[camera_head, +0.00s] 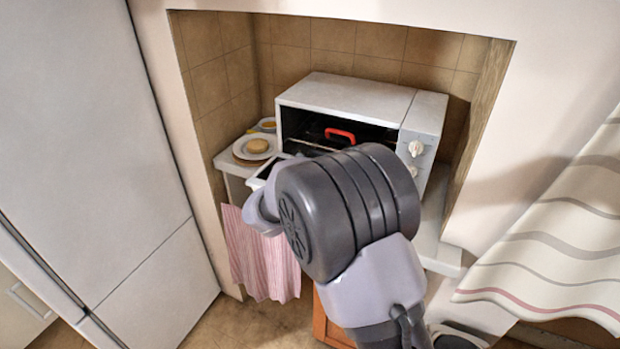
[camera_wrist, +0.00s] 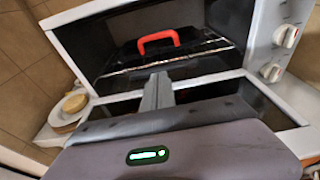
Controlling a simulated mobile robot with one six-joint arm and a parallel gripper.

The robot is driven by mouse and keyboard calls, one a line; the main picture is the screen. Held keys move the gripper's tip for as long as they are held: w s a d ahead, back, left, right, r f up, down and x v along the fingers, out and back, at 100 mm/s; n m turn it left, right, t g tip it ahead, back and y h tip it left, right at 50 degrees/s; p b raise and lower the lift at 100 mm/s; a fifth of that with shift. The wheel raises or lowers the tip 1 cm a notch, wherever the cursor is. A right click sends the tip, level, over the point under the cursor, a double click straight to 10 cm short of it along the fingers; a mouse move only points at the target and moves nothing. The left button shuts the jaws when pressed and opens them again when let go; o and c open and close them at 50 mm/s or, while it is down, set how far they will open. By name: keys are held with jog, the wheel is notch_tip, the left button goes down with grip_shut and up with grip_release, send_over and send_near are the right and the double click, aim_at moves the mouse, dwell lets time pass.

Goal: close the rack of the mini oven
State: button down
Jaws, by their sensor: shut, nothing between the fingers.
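The mini oven (camera_head: 345,97) is a white box with knobs on its right side, standing in a tiled alcove. Its door (camera_wrist: 105,108) is folded down open. The wire rack (camera_wrist: 205,48) shows inside the dark cavity, with a dark item with a red handle (camera_wrist: 158,39) on or above it. My gripper (camera_wrist: 157,80) is shut and empty, over the open door and pointing at the rack's front edge. I cannot tell whether the fingertips touch the rack. In the head view my arm hides the gripper and most of the door.
A plate with a round bun (camera_head: 257,146) sits on the counter left of the oven, with a small dish behind it. A striped pink cloth (camera_head: 262,262) hangs below the counter. The alcove walls are close on both sides. A tall white cabinet (camera_head: 90,120) stands at left.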

jog(key=shift+x, duration=1.3)
jog(key=x, duration=0.3)
jog(key=shift+w+d+r, duration=0.15)
jog(key=shift+w+r, duration=0.1)
jog(key=shift+w, duration=0.1)
jog(key=shift+r, duration=0.25)
jog(key=shift+r, duration=0.1)
